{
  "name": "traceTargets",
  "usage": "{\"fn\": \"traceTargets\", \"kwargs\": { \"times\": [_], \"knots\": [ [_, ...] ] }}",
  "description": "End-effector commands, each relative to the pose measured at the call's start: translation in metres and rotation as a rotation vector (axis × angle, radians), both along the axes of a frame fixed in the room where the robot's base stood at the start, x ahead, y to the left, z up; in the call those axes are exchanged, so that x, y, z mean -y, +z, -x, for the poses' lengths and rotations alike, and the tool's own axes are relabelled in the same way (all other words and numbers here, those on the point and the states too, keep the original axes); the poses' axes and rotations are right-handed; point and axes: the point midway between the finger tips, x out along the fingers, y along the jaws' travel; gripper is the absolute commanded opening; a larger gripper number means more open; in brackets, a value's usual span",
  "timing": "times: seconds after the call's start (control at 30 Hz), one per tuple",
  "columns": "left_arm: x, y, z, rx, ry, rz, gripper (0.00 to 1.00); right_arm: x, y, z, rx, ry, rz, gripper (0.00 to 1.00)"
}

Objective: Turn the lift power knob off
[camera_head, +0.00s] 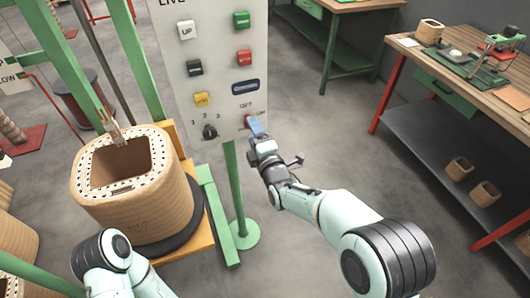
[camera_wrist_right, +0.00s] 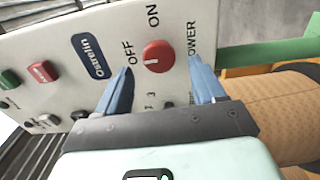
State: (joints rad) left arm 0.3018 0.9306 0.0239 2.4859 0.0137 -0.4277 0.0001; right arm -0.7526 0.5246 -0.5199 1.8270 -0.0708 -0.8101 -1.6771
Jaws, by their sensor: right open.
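The control panel (camera_head: 218,75) stands upright on a green post. Its red power knob (camera_wrist_right: 158,56) shows clearly in the right wrist view, with the words OFF, ON and POWER printed around it. A small white mark shows on the knob's face; I cannot tell for sure which word it points to. My right gripper (camera_wrist_right: 161,66) is open, its two blue fingers on either side of the knob, and contact is not clear. In the head view the right gripper (camera_head: 256,127) largely covers the knob (camera_head: 247,121). My left gripper is out of view; only its arm shows.
Several push buttons and a black selector knob (camera_head: 209,132) are on the same panel. A workbench (camera_head: 408,47) is at the right. The floor between is clear.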

Motion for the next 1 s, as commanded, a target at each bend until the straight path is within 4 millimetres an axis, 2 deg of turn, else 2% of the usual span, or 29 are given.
{"fn": "traceTargets", "kwargs": {
  "times": [0.2, 0.43, 0.6, 1.0],
  "knots": [
    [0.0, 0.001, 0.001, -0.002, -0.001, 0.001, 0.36, 0.015, 0.001, 0.046, -0.001, 0.001, -0.004, 0.69],
    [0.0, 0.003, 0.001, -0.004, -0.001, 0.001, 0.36, 0.027, 0.001, 0.081, -0.001, 0.0, -0.002, 0.69],
    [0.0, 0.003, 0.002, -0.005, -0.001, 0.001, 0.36, 0.03, 0.0, 0.092, 0.0, 0.0, 0.0, 0.69],
    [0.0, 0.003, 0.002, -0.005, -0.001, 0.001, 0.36, 0.03, 0.0, 0.093, 0.0, 0.0, 0.0, 0.69]
  ]
}}
